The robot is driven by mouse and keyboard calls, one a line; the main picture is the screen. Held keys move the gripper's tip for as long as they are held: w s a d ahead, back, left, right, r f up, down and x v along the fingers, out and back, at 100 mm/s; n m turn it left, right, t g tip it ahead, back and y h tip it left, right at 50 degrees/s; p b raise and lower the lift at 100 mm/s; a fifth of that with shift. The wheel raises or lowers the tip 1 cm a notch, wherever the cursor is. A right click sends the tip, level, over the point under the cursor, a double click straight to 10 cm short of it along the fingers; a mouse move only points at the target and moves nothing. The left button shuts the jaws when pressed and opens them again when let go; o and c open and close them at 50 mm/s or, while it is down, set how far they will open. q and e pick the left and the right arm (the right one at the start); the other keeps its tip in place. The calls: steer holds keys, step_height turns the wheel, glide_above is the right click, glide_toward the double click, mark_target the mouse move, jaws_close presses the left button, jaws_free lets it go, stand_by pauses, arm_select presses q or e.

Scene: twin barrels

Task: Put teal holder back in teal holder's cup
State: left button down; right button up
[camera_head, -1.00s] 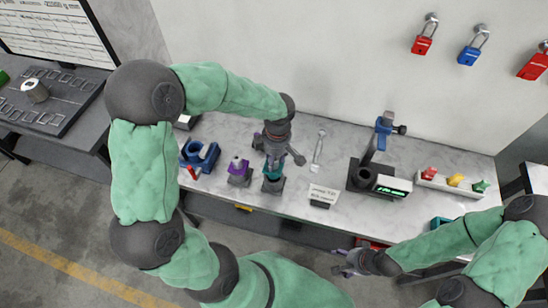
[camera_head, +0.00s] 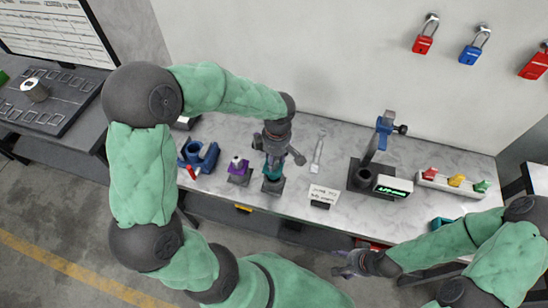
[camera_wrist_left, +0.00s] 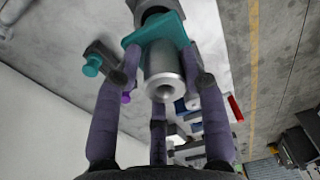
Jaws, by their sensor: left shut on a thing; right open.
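The teal holder (camera_head: 272,172) is at my left gripper (camera_head: 275,153) in the head view, directly above a dark grey cup (camera_head: 272,187) on the bench. I cannot tell whether it is seated in the cup or just above it. In the left wrist view, the fingers of my left gripper (camera_wrist_left: 160,105) are shut around the holder's grey metal end, with the teal part (camera_wrist_left: 160,37) beyond them. My right gripper (camera_head: 345,264) is open and empty, low in front of the bench.
A purple holder stands in its cup (camera_head: 238,177) just left of the teal one, with a blue fixture (camera_head: 198,156) farther left.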

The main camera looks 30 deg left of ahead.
stand_by(0.3)
arm_select(q)
steer(key=shift+f+b, duration=3)
steer(key=shift+b, duration=0.15)
steer(key=c, duration=0.6)
jaws_free()
steer(key=shift+c, duration=0.2)
steer(key=r, duration=1.2)
steer(key=shift+w+d, duration=0.25)
steer(key=shift+d, duration=0.05)
